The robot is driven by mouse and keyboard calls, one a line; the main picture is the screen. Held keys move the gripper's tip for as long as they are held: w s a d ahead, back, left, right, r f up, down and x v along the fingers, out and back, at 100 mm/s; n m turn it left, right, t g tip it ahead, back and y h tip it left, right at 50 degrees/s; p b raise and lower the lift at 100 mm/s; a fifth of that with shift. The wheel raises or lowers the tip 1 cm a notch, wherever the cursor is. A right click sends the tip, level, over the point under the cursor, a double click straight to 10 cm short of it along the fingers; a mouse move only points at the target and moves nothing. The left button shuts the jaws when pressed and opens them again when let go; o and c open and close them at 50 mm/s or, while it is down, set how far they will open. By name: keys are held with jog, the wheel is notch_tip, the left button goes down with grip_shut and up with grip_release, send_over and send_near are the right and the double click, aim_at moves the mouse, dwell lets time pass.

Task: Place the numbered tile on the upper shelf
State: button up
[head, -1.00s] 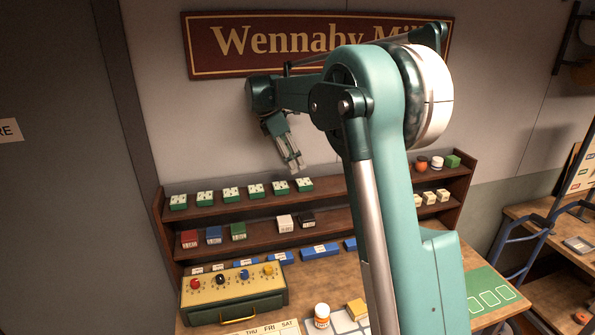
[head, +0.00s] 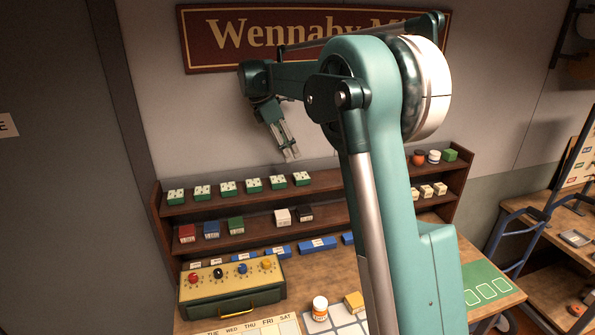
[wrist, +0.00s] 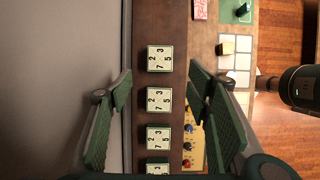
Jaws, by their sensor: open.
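Several green-sided numbered tiles with pale tops (head: 228,188) stand in a row on the upper shelf (head: 335,175). In the wrist view their tops carry digits; one tile (wrist: 159,59) reads 2, 3, 7, 5, and the others look alike. I cannot tell which one the task means. My gripper (head: 290,157) is open and empty, pointing down above the right end of the visible row. In the wrist view my gripper (wrist: 158,75) has its fingers spread on either side of the tile row. My arm hides the middle of the shelves.
The lower shelf holds red, blue, green, white and black boxes (head: 236,226). Small jars (head: 434,157) stand at the upper shelf's right. The wall is close behind.

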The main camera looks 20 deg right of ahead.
jog(key=s+r+m+t+y, duration=0.3)
jog(key=s+m, duration=0.6)
jog(key=s, duration=1.9)
jog(key=s+a+f+m+t, duration=0.1)
jog(key=s+f+m, duration=0.2)
jog(key=s, duration=0.5)
jog(key=s+f+m+t+y, duration=0.1)
jog(key=s+f+m, duration=0.2)
jog(key=s+f, duration=0.2)
jog(key=s+a+f+m+t, duration=0.1)
jog(key=s+f+m+t, duration=0.1)
jog(key=s, duration=1)
notch_tip(320, 180, down, 3)
jog(key=shift+a+r+m, duration=0.1)
jog(key=shift+a+m, duration=0.25)
jog(key=shift+m, duration=0.15)
